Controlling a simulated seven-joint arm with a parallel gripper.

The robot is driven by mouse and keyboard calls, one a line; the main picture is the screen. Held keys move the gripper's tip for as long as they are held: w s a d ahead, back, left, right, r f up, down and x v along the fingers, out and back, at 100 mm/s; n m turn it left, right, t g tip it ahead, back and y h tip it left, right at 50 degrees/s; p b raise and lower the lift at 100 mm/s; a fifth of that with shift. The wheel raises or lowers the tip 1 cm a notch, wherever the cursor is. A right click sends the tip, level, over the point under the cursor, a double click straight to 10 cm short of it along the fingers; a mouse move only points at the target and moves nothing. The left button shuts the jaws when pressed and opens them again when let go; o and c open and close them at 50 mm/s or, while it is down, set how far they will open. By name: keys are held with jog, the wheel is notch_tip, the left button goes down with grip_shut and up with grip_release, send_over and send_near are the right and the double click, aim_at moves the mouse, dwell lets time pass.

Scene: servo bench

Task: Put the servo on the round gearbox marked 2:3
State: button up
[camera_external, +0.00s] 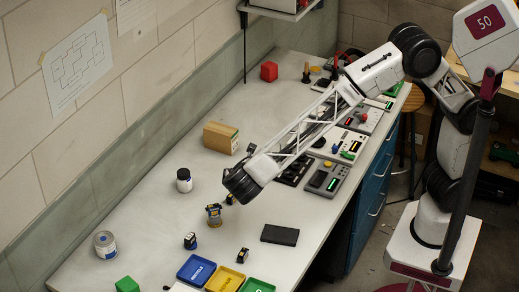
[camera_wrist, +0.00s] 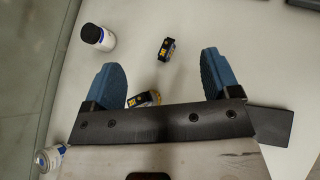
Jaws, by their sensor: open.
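My gripper (camera_wrist: 161,76) is open, its two blue fingers spread above the bench with nothing between the pads. In the external view its fingers are hidden behind the dark wrist. A small dark servo-like block with a yellow label (camera_wrist: 166,48) lies ahead of the fingers. A second yellow-labelled piece (camera_wrist: 145,98) shows between the fingers, partly covered by the gripper body. In the external view a dark block with yellow sits on a round brass-coloured body (camera_external: 215,222), left of the wrist. Similar small dark pieces stand in front (camera_external: 190,241), (camera_external: 243,255). The 2:3 marking cannot be read.
White jars (camera_external: 184,181), (camera_external: 105,245) stand left. A flat black box (camera_external: 280,235) lies right. Blue (camera_external: 196,270), yellow (camera_external: 225,279) and green (camera_external: 257,286) trays line the front. A cardboard block (camera_external: 220,138) and instrument panels are farther back.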

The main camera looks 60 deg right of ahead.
jog(key=s+d+r+m+g+y, duration=0.1)
jog(key=s+d+r+m+g, duration=0.2)
jog(key=d, duration=0.6)
jog(key=s+d+r+m+y, duration=0.2)
jog(key=s+d+r+m, duration=0.15)
jog(key=d, duration=0.65)
jog(key=s+d+r+m+g+y, duration=0.1)
jog(key=s+d+r+m+g, duration=0.2)
jog(key=d, duration=0.6)
jog(key=s+d+m+y, duration=0.1)
jog(key=s+d+m, duration=0.3)
jog(key=s, duration=0.3)
jog(key=s+d+m+t+y, duration=0.1)
jog(key=s+d+m, duration=0.3)
jog(key=s, duration=0.4)
jog(key=s+d+m+t+y, duration=0.1)
jog(key=s+d+m+y, duration=0.2)
jog(key=s+d+m, duration=0.2)
jog(key=shift+s+d, duration=0.3)
jog(key=shift+s, duration=0.9)
